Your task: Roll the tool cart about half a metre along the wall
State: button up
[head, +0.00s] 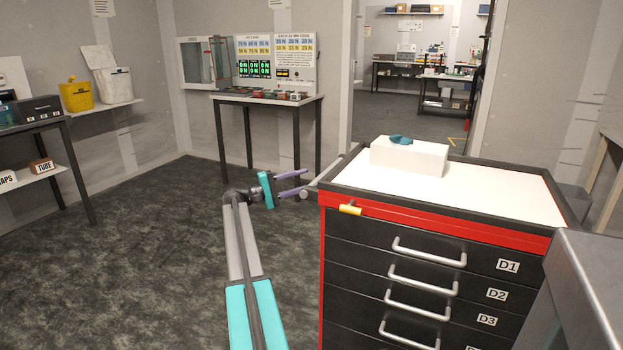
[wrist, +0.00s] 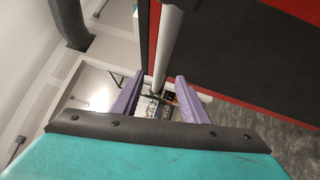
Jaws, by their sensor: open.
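The tool cart (head: 440,228) is red and black with a white top and drawers labelled D1, D2 and D3. It stands at the right in the head view. A grey push handle (head: 328,172) runs along its left side. My gripper (head: 304,182), with purple fingers, is open at the near end of this handle. In the wrist view the handle (wrist: 168,50) lies between the spread fingers of my gripper (wrist: 159,76), and neither finger is closed on it. The cart's dark side (wrist: 245,50) fills the right of that view. The cart's wheels are out of view.
A white box (head: 410,158) with a teal object on it stands on the cart top. A yellow catch (head: 350,209) sits at its front corner. A table with a display board (head: 275,60) is behind, left of a doorway. Carpet left of the cart is clear.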

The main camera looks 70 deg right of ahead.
jog(key=shift+v, duration=2.25)
